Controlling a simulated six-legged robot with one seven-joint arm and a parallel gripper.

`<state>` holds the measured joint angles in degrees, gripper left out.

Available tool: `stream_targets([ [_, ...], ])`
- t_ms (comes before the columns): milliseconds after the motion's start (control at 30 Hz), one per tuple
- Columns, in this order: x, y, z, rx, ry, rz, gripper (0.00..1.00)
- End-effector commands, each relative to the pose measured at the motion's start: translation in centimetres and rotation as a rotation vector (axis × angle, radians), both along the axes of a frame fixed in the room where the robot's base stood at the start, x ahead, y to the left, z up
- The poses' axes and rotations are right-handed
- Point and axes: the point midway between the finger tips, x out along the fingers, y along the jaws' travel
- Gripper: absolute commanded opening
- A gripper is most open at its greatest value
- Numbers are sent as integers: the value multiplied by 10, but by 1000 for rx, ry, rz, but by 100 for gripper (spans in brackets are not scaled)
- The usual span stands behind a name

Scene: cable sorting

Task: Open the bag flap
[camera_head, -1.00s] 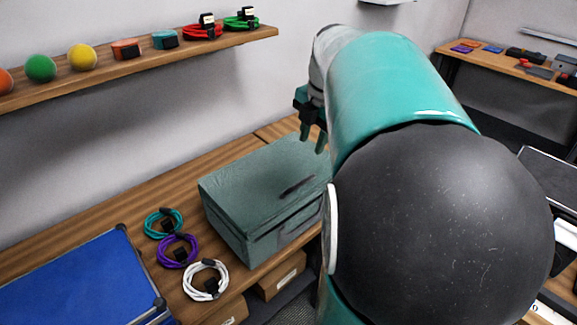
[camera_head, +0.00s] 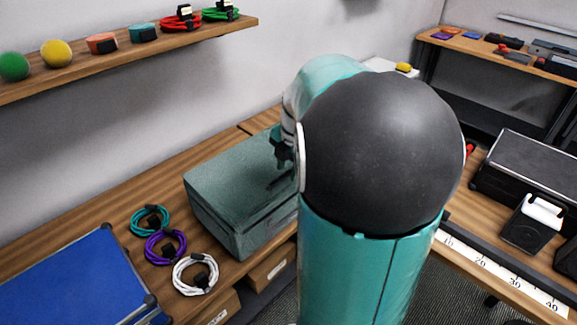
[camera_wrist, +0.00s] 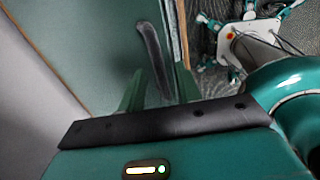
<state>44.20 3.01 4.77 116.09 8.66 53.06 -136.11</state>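The grey-green bag (camera_head: 225,195) sits closed on the wooden table, with its flap (camera_head: 222,172) lying flat on top. A dark strap handle (camera_head: 279,180) lies on the flap near its right front side. My gripper (camera_head: 284,163) is just above the flap by the handle, partly hidden by my arm. In the wrist view the two green fingers (camera_wrist: 158,82) are apart, with the dark handle (camera_wrist: 153,52) lying ahead and between them. I cannot tell whether the fingers touch the bag. Nothing is held.
Teal (camera_head: 150,220), purple (camera_head: 165,247) and white (camera_head: 195,274) cable coils lie left of the bag. A blue case or mat (camera_head: 75,283) is at the front left. A shelf (camera_head: 130,60) with balls and coils hangs above. A black case (camera_head: 530,170) stands at right.

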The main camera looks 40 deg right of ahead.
Motion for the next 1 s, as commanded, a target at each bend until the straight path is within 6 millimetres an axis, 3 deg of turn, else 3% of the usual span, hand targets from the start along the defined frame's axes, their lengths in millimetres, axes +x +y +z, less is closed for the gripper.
stream_targets([
  [100, 0, 0, 0, -1, 0, 0, 30],
  [267, 0, 0, 1, 0, 0, -1, 0],
  [667, 2, 0, 6, -2, 20, 0, 0],
  [1000, 15, 0, 43, -8, 177, 1, 0],
])
